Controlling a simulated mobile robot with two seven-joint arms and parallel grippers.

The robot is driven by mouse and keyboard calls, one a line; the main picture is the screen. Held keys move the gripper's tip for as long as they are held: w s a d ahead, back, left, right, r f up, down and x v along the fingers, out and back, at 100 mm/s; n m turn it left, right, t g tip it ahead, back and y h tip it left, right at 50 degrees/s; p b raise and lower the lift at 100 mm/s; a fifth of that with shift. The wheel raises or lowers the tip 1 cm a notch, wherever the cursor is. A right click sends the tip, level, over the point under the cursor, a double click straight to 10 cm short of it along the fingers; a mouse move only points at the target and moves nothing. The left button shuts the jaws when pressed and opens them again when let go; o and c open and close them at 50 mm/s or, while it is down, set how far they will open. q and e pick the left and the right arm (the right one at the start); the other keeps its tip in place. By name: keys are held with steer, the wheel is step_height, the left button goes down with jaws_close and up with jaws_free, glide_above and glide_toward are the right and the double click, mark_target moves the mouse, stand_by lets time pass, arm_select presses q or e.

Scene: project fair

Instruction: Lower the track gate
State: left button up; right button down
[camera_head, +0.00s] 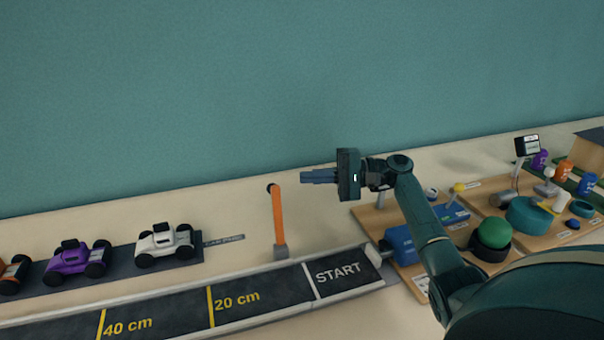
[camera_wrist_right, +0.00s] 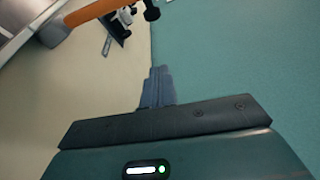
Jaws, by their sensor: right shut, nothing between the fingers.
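The track gate is an orange arm (camera_head: 279,217) standing nearly upright on a grey post base (camera_head: 281,251) at the far edge of the track (camera_head: 255,293), near the START line. My right gripper (camera_head: 304,176) is shut and empty, with its fingers pointing left. In the head view it appears above and right of the gate arm's top, apart from it. In the right wrist view the shut fingers (camera_wrist_right: 160,86) show against the wall and table, and the orange arm (camera_wrist_right: 88,12) is at the upper left, clear of them. My left gripper is not in view.
Toy cars, one white (camera_head: 165,243) and one purple (camera_head: 78,259), stand on a dark strip left of the gate. Wooden boards with a blue block (camera_head: 401,245) and a green ball (camera_head: 494,232) lie at right. The teal wall (camera_head: 200,90) rises behind the table.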

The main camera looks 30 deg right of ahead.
mark_target(276, 213)
arm_select(q)
steer(key=p, duration=0.2)
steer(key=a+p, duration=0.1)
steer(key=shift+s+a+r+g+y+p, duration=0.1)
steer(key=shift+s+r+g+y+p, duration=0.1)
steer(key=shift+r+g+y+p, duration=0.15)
arm_select(e)
steer(key=a, duration=0.7)
steer(key=shift+w+a+r, duration=0.2)
steer(key=shift+a, duration=0.15)
arm_select(q)
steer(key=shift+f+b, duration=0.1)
steer(key=shift+b, duration=0.2)
